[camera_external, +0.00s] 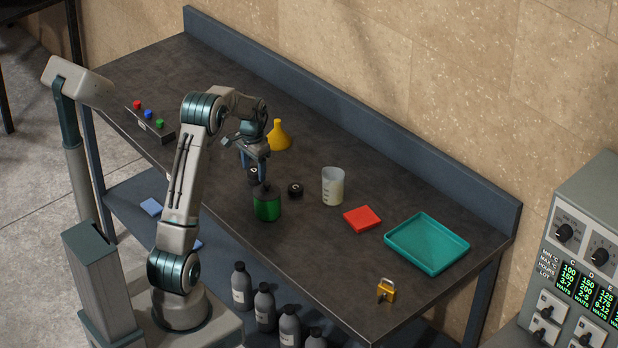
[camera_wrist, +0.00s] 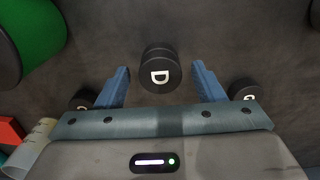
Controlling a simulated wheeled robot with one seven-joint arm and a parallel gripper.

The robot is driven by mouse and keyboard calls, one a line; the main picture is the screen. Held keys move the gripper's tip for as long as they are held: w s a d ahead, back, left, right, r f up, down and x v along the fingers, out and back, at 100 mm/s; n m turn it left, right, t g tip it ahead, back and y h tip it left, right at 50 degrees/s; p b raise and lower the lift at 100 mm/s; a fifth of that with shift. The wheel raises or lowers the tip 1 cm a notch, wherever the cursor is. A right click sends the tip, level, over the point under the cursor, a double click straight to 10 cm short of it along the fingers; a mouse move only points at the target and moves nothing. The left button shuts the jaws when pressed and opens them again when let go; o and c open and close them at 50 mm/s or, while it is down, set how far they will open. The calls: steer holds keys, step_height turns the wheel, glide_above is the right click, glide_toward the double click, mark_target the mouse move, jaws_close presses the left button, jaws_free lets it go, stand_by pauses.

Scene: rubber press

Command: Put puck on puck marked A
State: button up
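My gripper (camera_wrist: 160,69) is open, its blue fingers on either side of a black puck marked D (camera_wrist: 159,77). Gaps show between this puck and both fingers. It may sit on another puck; I cannot tell. A second black puck (camera_wrist: 83,98) lies left of the fingers and a third (camera_wrist: 243,90) lies right, both partly hidden; their letters are not clear. In the external view my gripper (camera_external: 253,179) points down over the table behind the green jar, around a dark puck (camera_external: 253,174). Another puck (camera_external: 295,190) lies to its right. I cannot read an A on any puck.
The green jar (camera_external: 267,206) stands close to my gripper and also shows in the wrist view (camera_wrist: 35,40).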

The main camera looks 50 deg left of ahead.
mark_target(254, 170)
step_height(254, 170, up, 12)
steer(key=s+d+r, duration=0.2)
steer(key=d+r, duration=0.2)
steer(key=d, duration=0.3)
steer(key=s+d+r+t, duration=0.1)
steer(key=s+d+r, duration=0.1)
steer(key=s+d, duration=0.6)
steer(key=s+d+f+t, duration=0.1)
steer(key=s+d+f, duration=0.1)
steer(key=s+d, duration=0.5)
steer(key=s+d+f+t, duration=0.1)
steer(key=s+d+f, duration=0.1)
steer(key=s+d, duration=0.5)
steer(key=shift+f+b, duration=0.3)
steer(key=shift+f, duration=0.05)
